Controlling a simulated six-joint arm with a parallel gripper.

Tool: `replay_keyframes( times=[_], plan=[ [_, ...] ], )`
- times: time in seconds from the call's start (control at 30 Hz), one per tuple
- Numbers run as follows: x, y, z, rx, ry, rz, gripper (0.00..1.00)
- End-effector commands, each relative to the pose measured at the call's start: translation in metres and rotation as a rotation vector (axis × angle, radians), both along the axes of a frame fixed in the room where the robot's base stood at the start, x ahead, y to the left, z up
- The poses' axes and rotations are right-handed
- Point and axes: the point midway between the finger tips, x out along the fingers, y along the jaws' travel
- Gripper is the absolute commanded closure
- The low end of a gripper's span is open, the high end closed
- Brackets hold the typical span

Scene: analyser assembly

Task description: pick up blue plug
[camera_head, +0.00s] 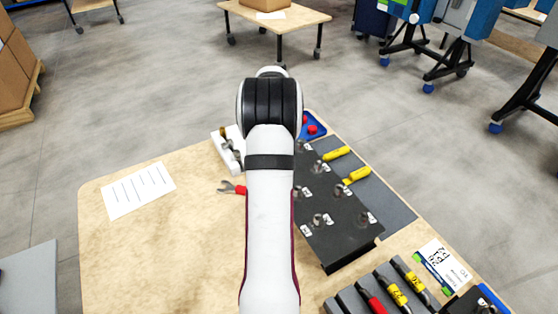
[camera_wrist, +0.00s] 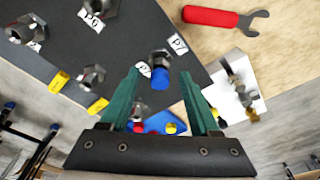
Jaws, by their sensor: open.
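The blue plug (camera_wrist: 160,80) shows in the wrist view between my fingertips, against a metal fitting (camera_wrist: 159,59) on the dark plate beside the P2 label. I cannot tell how far it is seated on the fitting. My gripper (camera_wrist: 159,74) is open, with one green finger on each side of the plug and a gap visible on both sides. In the head view my arm hides the gripper and the blue plug.
A blue tray (camera_head: 308,127) with red plugs stands at the plate's far end. The dark plate (camera_head: 335,205) carries several metal fittings. A white holder (camera_head: 228,150) and a red-handled wrench (camera_wrist: 225,17) lie nearby. Yellow-handled tools (camera_head: 337,153) lie right of the plate. The table's left side is mostly clear.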

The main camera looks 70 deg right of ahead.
Motion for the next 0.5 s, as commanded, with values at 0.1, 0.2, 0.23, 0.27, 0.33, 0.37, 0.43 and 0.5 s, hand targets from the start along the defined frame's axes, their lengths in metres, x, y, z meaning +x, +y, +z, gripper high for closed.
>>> replay_keyframes(
  times=[0.1, 0.2, 0.23, 0.27, 0.33, 0.37, 0.43, 0.5],
  plan=[
    [0.0, 0.0, 0.0003, 0.0, 0.0, 0.0, 0.55],
    [0.0001, 0.0001, 0.0004, 0.0, 0.0, 0.0, 0.73],
    [0.0001, 0.0001, 0.0004, 0.0, 0.0, 0.0, 0.79],
    [0.0001, 0.0001, 0.0004, 0.0, 0.0, 0.0, 0.84],
    [0.0001, 0.0001, 0.0005, 0.0, 0.0, 0.0, 0.97],
    [0.0001, 0.0001, 0.0005, 0.0, 0.0, 0.001, 1.0],
    [0.0001, 0.0001, 0.0005, 0.0, 0.0, 0.001, 1.0],
    [0.0001, 0.0001, 0.0006, 0.0, 0.0, 0.001, 1.0]
  ],
)
